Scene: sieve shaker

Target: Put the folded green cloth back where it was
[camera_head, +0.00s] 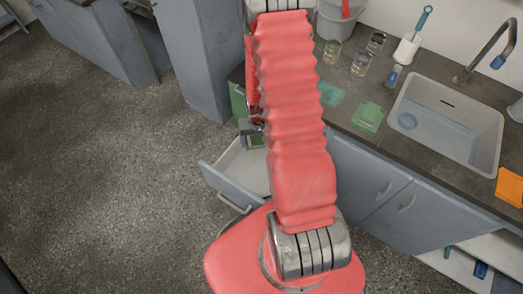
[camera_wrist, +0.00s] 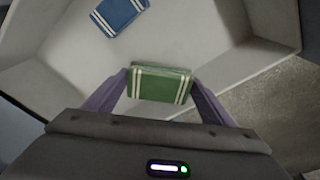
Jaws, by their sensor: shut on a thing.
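The folded green cloth with white stripes (camera_wrist: 158,84) is held between the two fingertips of my gripper (camera_wrist: 160,76) in the wrist view. Behind it is the pale inside of an open drawer (camera_wrist: 90,62). A folded blue cloth with white stripes (camera_wrist: 120,15) lies in that drawer. In the head view my gripper (camera_head: 252,127) is partly hidden behind my arm, with a bit of the green cloth (camera_head: 256,141) showing above the open drawer (camera_head: 238,172). I cannot tell exactly how high the cloth is above the drawer floor.
On the counter (camera_head: 385,140) to the right are a green folded item (camera_head: 368,116), a flat teal piece (camera_head: 330,93), glass beakers (camera_head: 361,63) and a sink (camera_head: 446,118). An orange item (camera_head: 510,187) lies at the right edge. The speckled floor (camera_head: 110,180) at left is clear.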

